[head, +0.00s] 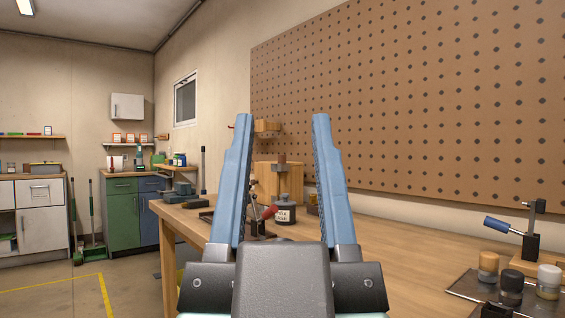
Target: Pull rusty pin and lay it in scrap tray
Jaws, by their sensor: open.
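My gripper (282,118) is raised in front of the camera, its two blue fingers wide apart with nothing between them. Between the fingers, farther off, a wooden block (268,183) stands on the workbench, with a smaller wooden piece (267,126) above it. A short grey-brown upright part (281,163) shows at the block; I cannot tell whether it is the rusty pin. No tray is clearly the scrap tray; my left finger hides part of the bench.
A labelled jar (284,213) and a red-handled tool (268,212) stand before the block. At right are a dark flat tray (462,287), several small jars and a blue-handled clamp (497,225). A pegboard (420,100) lines the wall. The bench's middle right (400,245) is clear.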

